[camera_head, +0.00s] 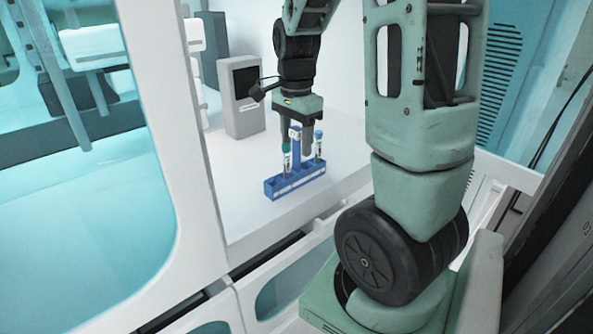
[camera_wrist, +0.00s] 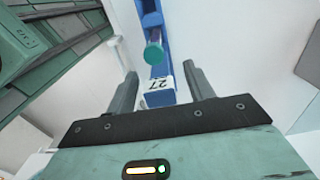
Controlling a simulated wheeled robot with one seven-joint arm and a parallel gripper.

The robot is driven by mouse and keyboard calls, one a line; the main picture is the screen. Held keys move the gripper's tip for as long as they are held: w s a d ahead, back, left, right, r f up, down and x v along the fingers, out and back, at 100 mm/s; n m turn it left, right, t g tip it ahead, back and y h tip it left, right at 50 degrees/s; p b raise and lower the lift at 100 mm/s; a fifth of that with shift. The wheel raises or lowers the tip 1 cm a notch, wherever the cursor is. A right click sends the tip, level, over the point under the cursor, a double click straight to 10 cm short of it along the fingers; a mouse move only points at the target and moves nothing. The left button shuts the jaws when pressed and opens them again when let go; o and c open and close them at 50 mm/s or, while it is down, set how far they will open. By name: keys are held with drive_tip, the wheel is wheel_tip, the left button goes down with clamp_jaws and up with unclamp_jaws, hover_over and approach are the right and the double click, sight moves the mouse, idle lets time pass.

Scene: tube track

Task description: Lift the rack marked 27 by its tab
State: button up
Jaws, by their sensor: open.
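The blue rack (camera_head: 296,183) stands on the white bench in the head view, holding two capped tubes. Its upright blue tab (camera_head: 296,145) rises between the tubes, with a white label near the top. In the wrist view the tab's end (camera_wrist: 160,97) carries the label 27. My gripper (camera_wrist: 163,80) is open, with one finger on each side of the tab and a visible gap on both sides. In the head view my gripper (camera_head: 300,132) points down over the rack. Part of the rack is outside the wrist view.
A teal-capped tube (camera_wrist: 153,54) sits just beyond the tab in the wrist view. In the head view, the left tube (camera_head: 287,160) and right tube (camera_head: 318,146) flank the tab closely. A grey box with a dark screen (camera_head: 243,97) stands behind left. Bare bench surrounds the rack.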

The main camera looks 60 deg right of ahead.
drive_tip(key=shift+f, duration=0.1)
drive_tip(key=shift+c, duration=0.3)
clamp_jaws()
